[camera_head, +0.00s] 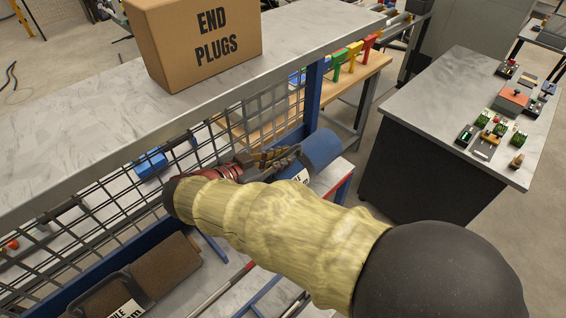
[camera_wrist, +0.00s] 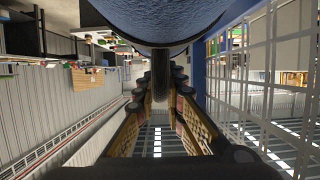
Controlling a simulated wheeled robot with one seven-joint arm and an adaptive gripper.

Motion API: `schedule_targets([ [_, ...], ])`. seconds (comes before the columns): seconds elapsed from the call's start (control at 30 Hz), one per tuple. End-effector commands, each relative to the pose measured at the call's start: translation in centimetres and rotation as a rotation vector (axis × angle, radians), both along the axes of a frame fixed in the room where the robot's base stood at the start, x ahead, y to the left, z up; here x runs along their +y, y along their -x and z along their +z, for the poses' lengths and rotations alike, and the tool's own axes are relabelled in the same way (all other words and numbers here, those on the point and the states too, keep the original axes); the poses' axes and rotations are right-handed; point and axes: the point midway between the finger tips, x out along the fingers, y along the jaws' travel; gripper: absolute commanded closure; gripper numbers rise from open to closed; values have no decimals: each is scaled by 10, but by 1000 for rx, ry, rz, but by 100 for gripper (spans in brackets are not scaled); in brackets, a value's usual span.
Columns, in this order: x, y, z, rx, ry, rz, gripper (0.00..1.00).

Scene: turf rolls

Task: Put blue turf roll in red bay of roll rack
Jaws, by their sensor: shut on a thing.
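The blue turf roll (camera_head: 321,148) is held in my gripper (camera_head: 283,157) in the head view. A white label shows on its lower left side. The roll also shows as a blue curved surface (camera_wrist: 160,18) at the top of the wrist view, just beyond the finger tips (camera_wrist: 160,78). My gripper is shut on it, over the shelf by the blue post. The red upright piece (camera_head: 370,46) stands at the far end of a row of coloured pieces on a wooden bench behind the mesh. I cannot tell whether this is the rack's red bay.
A cardboard box marked END PLUGS (camera_head: 200,40) stands on the upper shelf (camera_head: 100,110). Wire mesh (camera_head: 75,190) and a blue post (camera_head: 314,92) stand close to my arm. A brown roll (camera_head: 165,262) lies at lower left. A dark table (camera_head: 425,130) stands right; floor shows between.

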Motion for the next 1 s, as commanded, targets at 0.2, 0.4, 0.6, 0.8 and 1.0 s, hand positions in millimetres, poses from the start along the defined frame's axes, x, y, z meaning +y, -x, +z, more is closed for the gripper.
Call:
schedule_targets([
  [0.2, 0, 0, -12, -6, -2, -1, 100],
  [0.4, 0, 0, -11, -6, -2, -1, 100],
  [0.6, 0, 0, -15, -4, -2, 0, 100],
  [0.8, 0, 0, -17, -4, -2, 0, 100],
  [1.0, 0, 0, -20, -4, -2, 0, 100],
])
